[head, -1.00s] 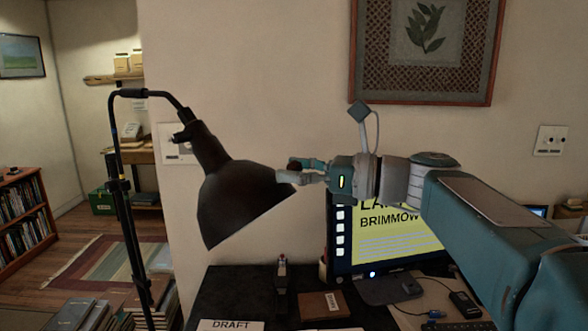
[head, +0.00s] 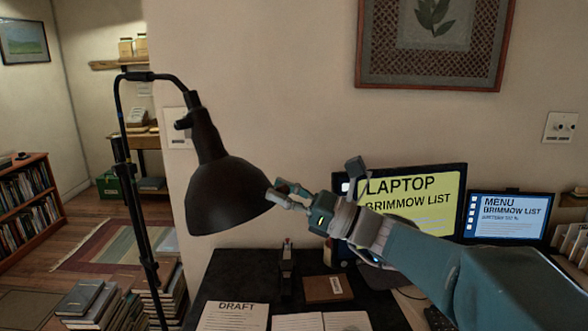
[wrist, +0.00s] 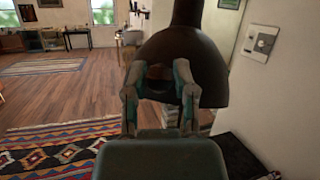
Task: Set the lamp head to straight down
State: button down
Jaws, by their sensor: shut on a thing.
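The black lamp head (head: 226,195) hangs from a curved arm on a dark floor stand (head: 135,210). Its shade opening faces mostly down, tilted a little toward the lower right in the head view. My gripper (head: 277,194) is at the right rim of the shade, shut on it. The exact contact of the fingertips is partly hidden there.
A black desk (head: 240,275) below holds a DRAFT sheet (head: 233,317), a brown box (head: 327,289) and a yellow-screened monitor (head: 415,200). Book stacks (head: 85,298) stand by the lamp's foot. The wall is close behind the lamp.

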jog(key=shift+n+y, duration=0.4)
jog(key=shift+y, duration=0.4)
jog(key=w+a+f, duration=0.1)
jog(key=f, duration=0.1)
jog(key=w+a+f, duration=0.1)
jog(key=a+f, duration=0.1)
jog(key=w+a+f, duration=0.1)
jog(key=f, duration=0.1)
jog(key=shift+w+a, duration=0.15)
jog(key=shift+a, duration=0.2)
jog(key=shift+w+a+f, duration=0.35)
jog(key=shift+a+f, duration=0.05)
jog(key=shift+a, duration=0.1)
jog(key=shift+c, duration=2.1)
grip_release()
send_near(257, 214)
jog(key=w+f, duration=0.3)
jog(key=shift+w+d+f, duration=0.1)
jog(key=shift+d+f, duration=0.05)
jog(key=shift+f, duration=0.15)
